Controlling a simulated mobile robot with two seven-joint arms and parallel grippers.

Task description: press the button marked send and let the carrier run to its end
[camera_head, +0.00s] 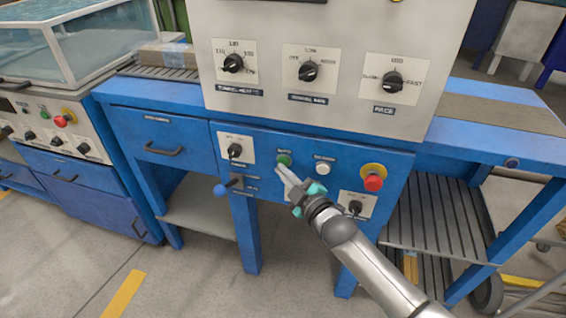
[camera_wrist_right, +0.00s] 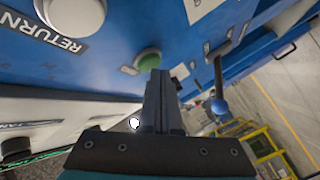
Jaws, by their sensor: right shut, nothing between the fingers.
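A green button (camera_head: 284,160) sits on the blue front panel (camera_head: 262,145), under a small label too fine to read. In the right wrist view the green button (camera_wrist_right: 148,60) is just beyond the fingertips. My right gripper (camera_head: 281,172) is shut and empty, its tips close to the button's lower edge; I cannot tell whether they touch. It also shows in the right wrist view (camera_wrist_right: 160,78). A white button (camera_head: 322,169) is to the right; in the wrist view the label beside this button (camera_wrist_right: 78,14) reads RETURN. I cannot make out the carrier. My left gripper is out of view.
A red stop button (camera_head: 373,183) on a yellow surround is right of the white button. A black knob (camera_head: 235,151) and a blue-ended lever (camera_head: 221,190) are to the left. A grey control box (camera_head: 335,30) with several dials overhangs the panel. A wrapped package (camera_head: 165,55) lies behind left.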

